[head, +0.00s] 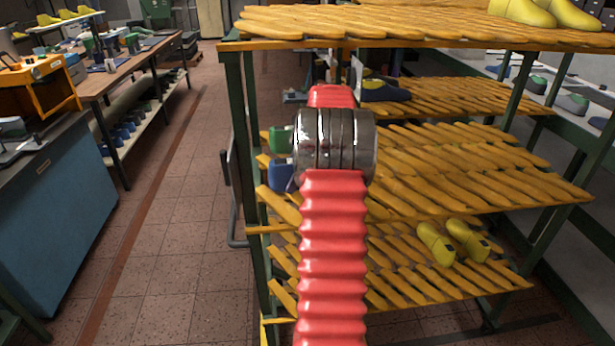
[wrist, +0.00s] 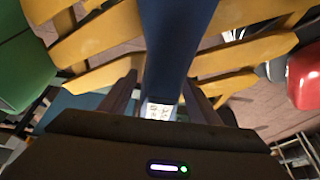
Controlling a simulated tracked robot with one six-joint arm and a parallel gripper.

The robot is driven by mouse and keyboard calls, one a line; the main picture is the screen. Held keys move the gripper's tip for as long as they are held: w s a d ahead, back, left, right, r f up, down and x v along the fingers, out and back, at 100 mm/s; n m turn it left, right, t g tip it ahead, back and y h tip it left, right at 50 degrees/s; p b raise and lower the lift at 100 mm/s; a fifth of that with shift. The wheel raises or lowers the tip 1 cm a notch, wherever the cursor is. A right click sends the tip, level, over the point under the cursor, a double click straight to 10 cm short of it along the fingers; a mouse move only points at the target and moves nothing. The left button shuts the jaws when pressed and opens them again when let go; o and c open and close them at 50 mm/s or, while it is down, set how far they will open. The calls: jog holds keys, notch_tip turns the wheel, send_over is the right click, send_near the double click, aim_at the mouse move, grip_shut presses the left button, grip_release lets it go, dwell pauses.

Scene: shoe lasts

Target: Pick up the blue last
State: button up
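The blue last (head: 281,174) sits on a middle slatted shelf in the head view, just left of my red arm, which hides part of it. In the wrist view the blue last (wrist: 172,40) runs down the middle, with a small white label near its lower end. My gripper (wrist: 160,95) is open around it, with one dark finger on each side. A narrow gap shows at the left finger; contact at the right finger is unclear. In the head view my gripper is hidden behind the arm.
A green last (head: 280,140) stands close by the blue one and fills the left edge of the wrist view (wrist: 25,65). Yellow lasts (head: 450,243) lie lower. The rack's green post (head: 249,150) stands left; floor beyond is clear.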

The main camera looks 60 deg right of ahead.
aim_at(291, 165)
jog(key=c, duration=1.3)
jog(key=shift+r, duration=0.2)
jog(key=shift+r, duration=1.6)
jog(key=shift+s+a, duration=0.1)
jog(key=s+a, duration=0.7)
jog(key=a, duration=0.2)
jog(key=s+a, duration=0.4)
jog(key=shift+s+a, duration=0.15)
jog(key=shift+s, duration=0.2)
